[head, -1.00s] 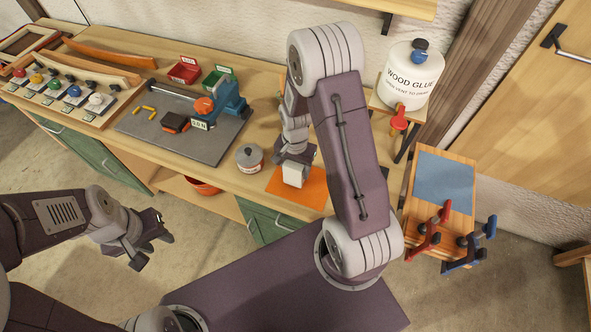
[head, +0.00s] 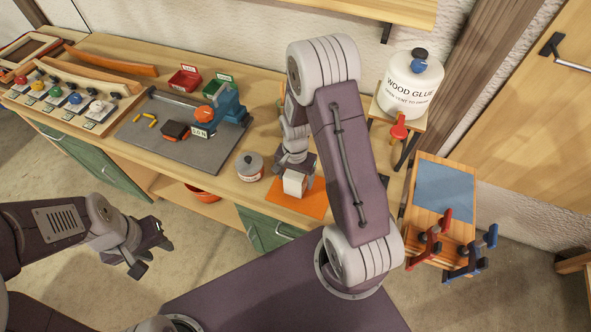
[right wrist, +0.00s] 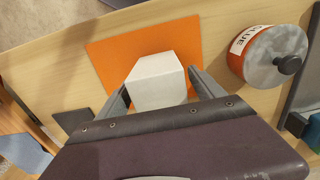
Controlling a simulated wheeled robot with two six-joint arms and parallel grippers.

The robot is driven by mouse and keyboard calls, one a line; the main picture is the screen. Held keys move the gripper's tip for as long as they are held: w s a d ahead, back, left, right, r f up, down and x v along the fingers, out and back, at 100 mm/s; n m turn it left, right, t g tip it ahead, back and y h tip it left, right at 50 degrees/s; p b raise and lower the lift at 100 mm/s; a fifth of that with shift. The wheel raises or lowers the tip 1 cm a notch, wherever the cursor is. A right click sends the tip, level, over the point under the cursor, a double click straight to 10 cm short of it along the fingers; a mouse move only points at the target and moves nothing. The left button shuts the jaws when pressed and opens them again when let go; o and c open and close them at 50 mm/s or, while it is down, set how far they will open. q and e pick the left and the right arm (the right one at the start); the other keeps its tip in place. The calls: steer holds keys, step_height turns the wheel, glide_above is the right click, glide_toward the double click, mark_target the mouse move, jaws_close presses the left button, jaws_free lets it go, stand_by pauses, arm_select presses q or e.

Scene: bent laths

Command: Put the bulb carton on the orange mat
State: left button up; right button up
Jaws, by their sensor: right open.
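The bulb carton is a plain white box (head: 295,184) on the orange mat (head: 313,203) in the head view. My right gripper (right wrist: 158,88) is open, one finger on each side of the carton, with a narrow gap showing at the right finger. In the head view the arm partly hides this gripper and the mat's far part. My left gripper (head: 152,258) is open and empty over the floor, in front of the bench.
A glue tin (head: 250,166) stands just left of the mat; it also shows in the right wrist view (right wrist: 268,55). A grey board (head: 185,135) with a blue vice (head: 228,106) lies further left. A wood glue jug (head: 411,82) stands at the right.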

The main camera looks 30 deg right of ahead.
step_height(320, 180, up, 11)
steer(key=shift+r, duration=0.2)
steer(key=s+a+n+t, duration=0.1)
steer(key=s+a+n, duration=0.4)
steer(key=s+n, duration=0.3)
steer(key=shift+s+n+b, duration=0.3)
steer(key=shift+n+b, duration=0.05)
steer(key=shift+n, duration=0.55)
